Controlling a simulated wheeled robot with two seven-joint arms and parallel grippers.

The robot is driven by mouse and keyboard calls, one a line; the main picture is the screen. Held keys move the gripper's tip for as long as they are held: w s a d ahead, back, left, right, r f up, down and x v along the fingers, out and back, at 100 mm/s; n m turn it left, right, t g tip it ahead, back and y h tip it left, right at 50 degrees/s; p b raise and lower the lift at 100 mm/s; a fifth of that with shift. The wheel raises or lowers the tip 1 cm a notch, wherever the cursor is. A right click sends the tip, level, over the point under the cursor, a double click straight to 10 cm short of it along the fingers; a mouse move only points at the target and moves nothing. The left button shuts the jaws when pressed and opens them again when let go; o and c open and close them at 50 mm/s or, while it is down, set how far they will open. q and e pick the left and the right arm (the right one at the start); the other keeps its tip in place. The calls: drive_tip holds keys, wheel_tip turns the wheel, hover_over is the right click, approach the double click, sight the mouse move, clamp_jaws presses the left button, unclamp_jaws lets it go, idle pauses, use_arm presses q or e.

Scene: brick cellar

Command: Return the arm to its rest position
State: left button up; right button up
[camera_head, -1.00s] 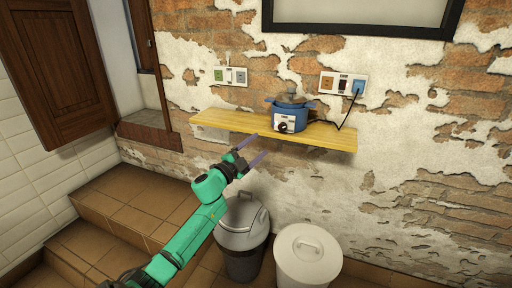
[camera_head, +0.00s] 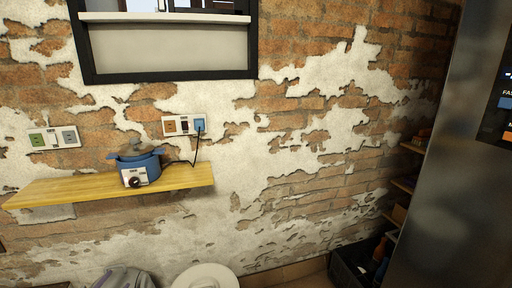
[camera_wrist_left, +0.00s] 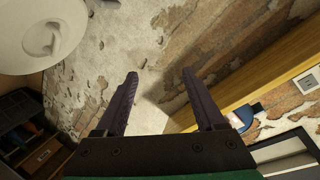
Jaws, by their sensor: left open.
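My left gripper (camera_wrist_left: 160,76) shows in the left wrist view, its two dark purple fingers spread apart with nothing between them. The bare, peeling wall lies beyond the fingertips. The yellow wooden shelf (camera_wrist_left: 265,70) runs diagonally to the right of the fingers, with part of the blue cooker (camera_wrist_left: 246,113) near the right finger. I cannot make out either gripper in the head view. My right gripper is in neither view.
In the head view the blue cooker (camera_head: 136,165) stands on the wall shelf (camera_head: 185,178), its black cord plugged into a socket (camera_head: 199,125). Below are a white bin lid (camera_head: 205,277) and a grey bin (camera_head: 124,279). A dark crate (camera_head: 347,273) and metal cabinet (camera_head: 445,170) stand right.

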use_arm(q)
drive_tip(key=s+d+f+n+g+p, duration=0.2)
drive_tip(key=s+d+f+g, duration=0.2)
drive_tip(key=s+f, duration=0.7)
drive_tip(key=s+d+f+n+g+p, duration=0.1)
drive_tip(key=s+d+f+g, duration=0.2)
drive_tip(key=s, duration=0.7)
drive_tip(key=s+d+f+n+g+h+p, duration=0.1)
drive_tip(key=s+d+f+g+p, duration=0.1)
drive_tip(key=s+d+f, duration=0.5)
drive_tip(key=s+d+f+g+h+p, duration=0.1)
drive_tip(key=s+d+f+g, duration=0.3)
drive_tip(key=s+f, duration=0.4)
drive_tip(key=s+d, duration=0.1)
drive_tip(key=s, duration=0.6)
drive_tip(key=shift+n+g+p, duration=0.4)
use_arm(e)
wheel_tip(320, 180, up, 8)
use_arm(q)
drive_tip(key=shift+w, duration=0.1)
